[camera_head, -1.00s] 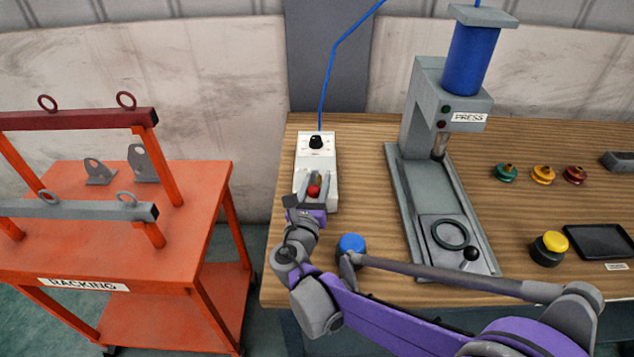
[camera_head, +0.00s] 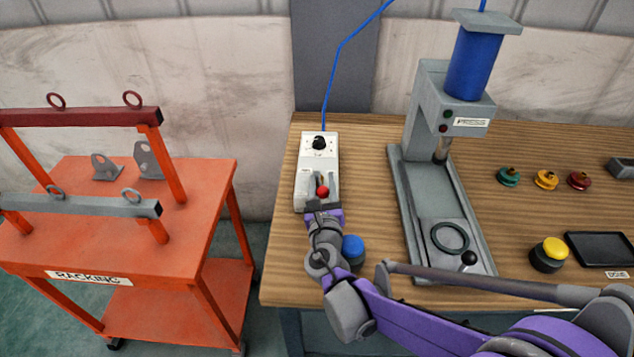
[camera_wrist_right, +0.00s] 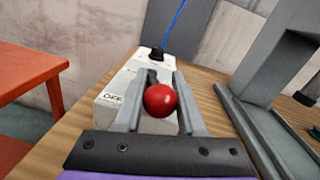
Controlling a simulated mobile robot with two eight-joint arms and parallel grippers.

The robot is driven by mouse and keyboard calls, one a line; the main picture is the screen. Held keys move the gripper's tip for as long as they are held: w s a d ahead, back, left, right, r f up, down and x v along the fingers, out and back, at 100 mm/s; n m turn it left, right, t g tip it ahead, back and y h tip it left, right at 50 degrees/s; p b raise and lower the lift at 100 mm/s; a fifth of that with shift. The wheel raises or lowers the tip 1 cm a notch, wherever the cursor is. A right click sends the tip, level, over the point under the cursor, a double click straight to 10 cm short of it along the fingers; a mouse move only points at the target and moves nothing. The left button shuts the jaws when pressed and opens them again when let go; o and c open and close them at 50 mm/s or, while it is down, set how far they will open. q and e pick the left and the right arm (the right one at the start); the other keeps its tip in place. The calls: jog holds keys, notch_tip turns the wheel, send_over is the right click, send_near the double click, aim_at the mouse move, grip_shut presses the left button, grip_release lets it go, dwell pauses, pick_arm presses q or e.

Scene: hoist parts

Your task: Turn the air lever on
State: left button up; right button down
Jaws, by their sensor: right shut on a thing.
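The air lever is a red ball knob (camera_head: 322,192) on the front of a white control box (camera_head: 305,165) at the left end of the wooden bench. The box has a black knob (camera_head: 319,143) on top and a blue hose at its back. My right gripper (camera_head: 322,187) reaches in from the front and is shut on the red knob. In the right wrist view the red knob (camera_wrist_right: 160,100) sits between the two grey fingers, and "OFF" shows on the box to its left. My left gripper is not in view.
A press (camera_head: 430,170) stands right of the box, with a blue button (camera_head: 353,246) near the bench's front edge. Several coloured pulleys, a yellow button (camera_head: 549,254) and a black tray (camera_head: 600,249) lie further right. An orange trolley (camera_head: 190,215) stands left.

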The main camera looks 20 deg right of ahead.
jog(key=c, duration=0.9)
grip_release()
jog(key=shift+d+r, duration=0.1)
jog(key=shift+d, duration=0.15)
jog(key=o, duration=0.4)
jog(key=shift+s+d, duration=0.1)
jog(key=shift+d, duration=0.05)
jog(key=shift+a, duration=0.25)
jog(key=shift+s+a, duration=0.15)
jog(key=shift+s, duration=0.2)
jog(key=v, duration=1)
jog(key=shift+p, duration=0.35)
